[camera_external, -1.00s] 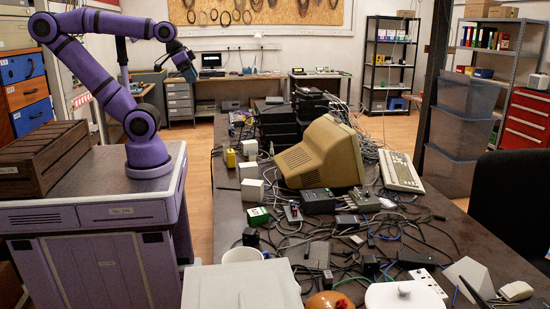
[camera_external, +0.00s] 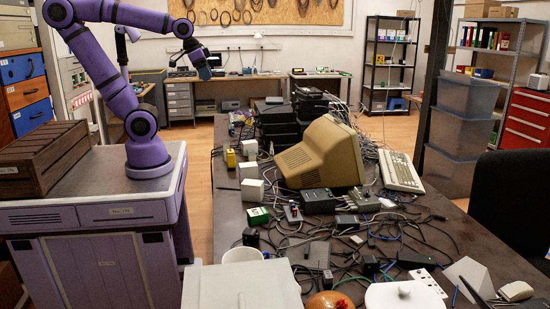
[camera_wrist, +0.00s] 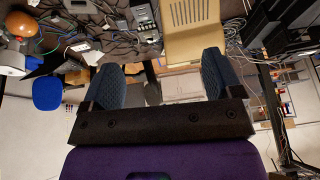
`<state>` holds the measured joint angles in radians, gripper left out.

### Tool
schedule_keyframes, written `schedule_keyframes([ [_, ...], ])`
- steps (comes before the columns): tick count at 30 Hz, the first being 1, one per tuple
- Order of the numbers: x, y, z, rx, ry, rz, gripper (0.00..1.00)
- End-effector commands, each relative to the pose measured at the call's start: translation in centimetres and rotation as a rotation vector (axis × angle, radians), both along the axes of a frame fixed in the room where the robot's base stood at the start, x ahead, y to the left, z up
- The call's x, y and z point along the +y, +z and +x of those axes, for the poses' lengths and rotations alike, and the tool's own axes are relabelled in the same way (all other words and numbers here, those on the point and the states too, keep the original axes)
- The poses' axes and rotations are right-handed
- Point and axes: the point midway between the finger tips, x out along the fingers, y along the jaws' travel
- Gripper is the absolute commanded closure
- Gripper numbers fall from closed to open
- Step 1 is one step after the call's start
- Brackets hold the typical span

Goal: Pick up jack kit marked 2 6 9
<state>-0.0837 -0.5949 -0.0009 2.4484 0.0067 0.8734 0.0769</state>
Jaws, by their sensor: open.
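I cannot read the marking 2 6 9 on anything, so I cannot tell which object is the jack kit. Small boxes stand along the left side of the long dark table (camera_external: 228,205): several white boxes, including a near white box (camera_external: 252,190), a yellow box (camera_external: 231,158), and a green box (camera_external: 257,216) with a white label. My gripper (camera_external: 206,71) is raised in the air left of the table's far part, away from these boxes. In the wrist view my gripper (camera_wrist: 160,82) has its two dark fingers wide apart with nothing between them.
A beige monitor (camera_external: 322,155), black devices (camera_external: 277,126), a keyboard (camera_external: 402,172) and tangled cables crowd the table. A grey box (camera_external: 240,287), a white mug (camera_external: 242,255) and a white lidded dish (camera_external: 405,296) stand at the near end. A slatted wooden crate (camera_external: 45,155) sits beside my arm.

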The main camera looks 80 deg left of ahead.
Motion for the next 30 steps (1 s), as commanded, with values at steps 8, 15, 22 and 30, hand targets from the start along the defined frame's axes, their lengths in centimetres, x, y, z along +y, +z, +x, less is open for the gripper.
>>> schedule_keyframes([
  [8,4.6,-1.3,7.8,0.081,0.019,0.034,0.15],
  [15,9.9,-4.1,13.7,0.145,0.027,0.049,0.15],
  [22,15.8,-8.6,18.4,0.205,0.032,0.051,0.15],
  [30,23.6,-15.6,22.2,0.272,0.035,0.042,0.15],
])
